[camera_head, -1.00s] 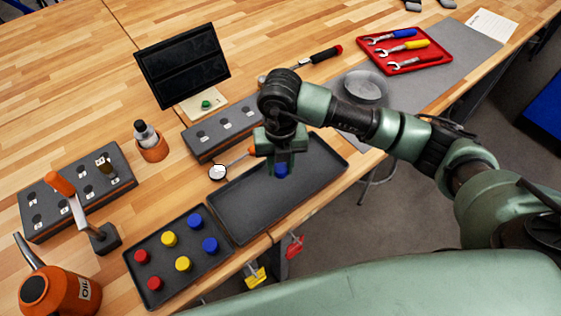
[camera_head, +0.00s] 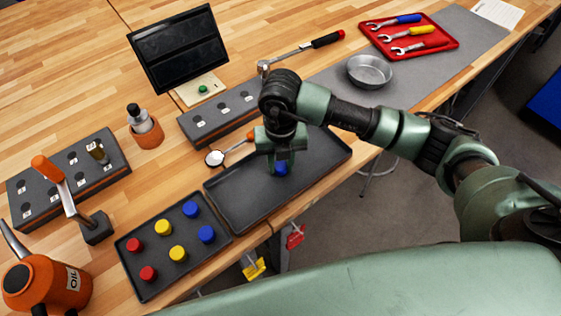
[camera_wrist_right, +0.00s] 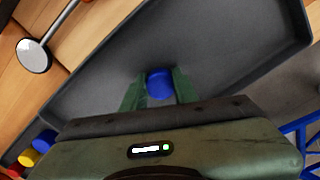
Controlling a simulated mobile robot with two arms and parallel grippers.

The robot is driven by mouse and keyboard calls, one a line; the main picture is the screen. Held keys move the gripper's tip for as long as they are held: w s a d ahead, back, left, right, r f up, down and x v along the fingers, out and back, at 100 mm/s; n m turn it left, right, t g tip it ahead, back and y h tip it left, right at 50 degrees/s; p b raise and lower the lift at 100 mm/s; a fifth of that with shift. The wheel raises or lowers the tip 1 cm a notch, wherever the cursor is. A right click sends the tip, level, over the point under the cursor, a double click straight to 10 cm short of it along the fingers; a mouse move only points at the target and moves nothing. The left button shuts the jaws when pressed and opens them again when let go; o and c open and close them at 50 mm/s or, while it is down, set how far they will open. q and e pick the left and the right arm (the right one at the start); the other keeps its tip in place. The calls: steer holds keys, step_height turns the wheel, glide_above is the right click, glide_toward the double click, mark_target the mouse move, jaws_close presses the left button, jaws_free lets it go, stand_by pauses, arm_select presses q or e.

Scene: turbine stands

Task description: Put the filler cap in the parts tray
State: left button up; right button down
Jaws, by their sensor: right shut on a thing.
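A blue cap (camera_head: 281,168), which I take to be the filler cap, is between the fingers of my right gripper (camera_head: 281,160). In the right wrist view the green fingers (camera_wrist_right: 155,88) are shut on the blue cap (camera_wrist_right: 160,83). They are over the large dark grey tray (camera_head: 240,195), inside its rim in both views; the tray also shows in the right wrist view (camera_wrist_right: 225,50). It looks otherwise empty. I cannot tell whether the cap touches the tray floor. My left gripper is not in view.
A smaller tray (camera_head: 150,291) with red, yellow and blue caps stands to the left. An inspection mirror (camera_head: 214,158) lies by the large tray's back edge, near a grey block (camera_head: 215,122). A round metal dish (camera_head: 369,70) and red wrench tray (camera_head: 447,48) are behind right.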

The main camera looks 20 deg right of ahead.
mark_target(281, 164)
steer(key=shift+f, duration=0.35)
steer(key=c, duration=1)
jaws_free()
steer(key=shift+r, duration=0.1)
steer(key=shift+o, duration=0.7)
steer(key=shift+r, duration=0.1)
steer(key=shift+r+p, duration=2)
steer(key=shift+r, duration=1.45)
